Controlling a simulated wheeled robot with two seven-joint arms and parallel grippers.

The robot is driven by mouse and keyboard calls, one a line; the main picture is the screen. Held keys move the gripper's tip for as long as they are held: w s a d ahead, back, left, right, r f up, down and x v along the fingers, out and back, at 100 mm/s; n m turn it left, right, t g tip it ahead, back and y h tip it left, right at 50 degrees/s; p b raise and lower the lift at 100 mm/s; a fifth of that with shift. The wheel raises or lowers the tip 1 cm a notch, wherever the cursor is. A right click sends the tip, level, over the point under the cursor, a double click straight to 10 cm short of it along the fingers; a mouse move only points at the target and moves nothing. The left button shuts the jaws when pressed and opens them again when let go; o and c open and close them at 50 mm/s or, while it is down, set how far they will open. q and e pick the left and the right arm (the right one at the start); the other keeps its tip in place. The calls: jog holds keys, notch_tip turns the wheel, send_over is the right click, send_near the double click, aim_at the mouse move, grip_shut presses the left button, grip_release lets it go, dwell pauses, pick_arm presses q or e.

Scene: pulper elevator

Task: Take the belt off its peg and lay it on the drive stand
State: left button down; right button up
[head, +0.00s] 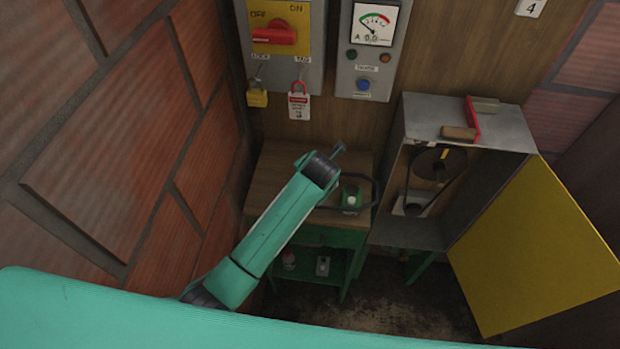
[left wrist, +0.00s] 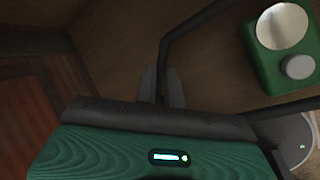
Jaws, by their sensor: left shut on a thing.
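A black belt (head: 376,192) forms a loose loop over a wooden-topped bench with green legs (head: 270,185). In the left wrist view the belt (left wrist: 190,27) rises from between my fingers and bends to the upper right. My left gripper (head: 340,149) reaches over the bench from the lower left. Its fingers (left wrist: 162,87) are shut on the belt. I cannot make out a peg, nor whether the belt touches the bench top. My right gripper is in neither view.
A brick wall (head: 120,150) is close on the left. A switch panel (head: 282,60) hangs behind.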

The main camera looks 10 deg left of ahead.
pick_arm(q)
jog(key=c, duration=1.4)
grip_release()
jog(key=shift+c, duration=0.2)
jog(key=p+v, duration=0.7)
jog(key=v, duration=0.6)
jog(key=shift+s+r+p, duration=0.15)
jog(key=shift+r+p, duration=0.15)
jog(key=shift+r, duration=0.05)
jog(key=shift+s, duration=0.15)
